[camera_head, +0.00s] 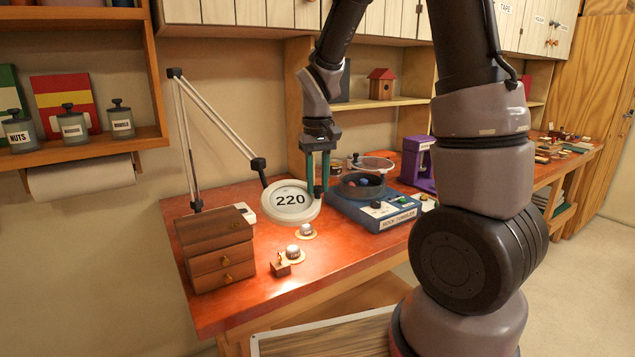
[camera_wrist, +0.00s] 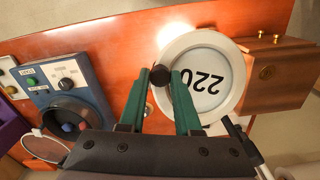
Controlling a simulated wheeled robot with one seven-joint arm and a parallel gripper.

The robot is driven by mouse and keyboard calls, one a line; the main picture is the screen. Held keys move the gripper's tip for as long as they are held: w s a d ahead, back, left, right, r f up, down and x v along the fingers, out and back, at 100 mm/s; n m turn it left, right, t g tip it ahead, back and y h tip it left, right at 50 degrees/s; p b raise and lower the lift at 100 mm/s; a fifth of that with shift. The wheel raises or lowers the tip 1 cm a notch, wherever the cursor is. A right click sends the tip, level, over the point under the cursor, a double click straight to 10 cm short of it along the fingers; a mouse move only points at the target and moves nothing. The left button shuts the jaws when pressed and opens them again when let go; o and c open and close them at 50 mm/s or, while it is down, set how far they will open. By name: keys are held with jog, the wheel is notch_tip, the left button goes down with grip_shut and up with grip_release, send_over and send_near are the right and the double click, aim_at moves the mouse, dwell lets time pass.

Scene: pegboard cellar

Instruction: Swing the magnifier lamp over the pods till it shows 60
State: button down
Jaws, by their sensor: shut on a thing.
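The magnifier lamp (camera_head: 292,202) has a round white-rimmed head on a thin jointed arm above the left part of the red-brown bench. Its face reads 220, and shows upside down in the wrist view (camera_wrist: 207,76). My gripper (camera_head: 318,188) is at the right side of the head, its green fingers pointing down and shut on a dark knob (camera_wrist: 160,75) at the rim. Two small silver domed pieces, which may be the pods, rest on tan discs, one behind (camera_head: 306,230) and one in front (camera_head: 293,251), below and just right of the head.
A wooden drawer box (camera_head: 216,248) stands left of the lamp head. A blue rock tumbler (camera_head: 378,208) with an open drum stands to the right, a purple device (camera_head: 417,162) beyond it. A small wooden piece (camera_head: 281,266) lies by the front disc. The bench front is clear.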

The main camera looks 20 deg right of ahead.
jog(key=w+d+n, duration=0.4)
jog(key=w+d, duration=0.2)
jog(key=w, duration=0.6)
jog(key=shift+w, duration=0.3)
jog(key=c, duration=0.6)
grip_release()
notch_tip(320, 180, up, 11)
jog(key=shift+f, duration=0.1)
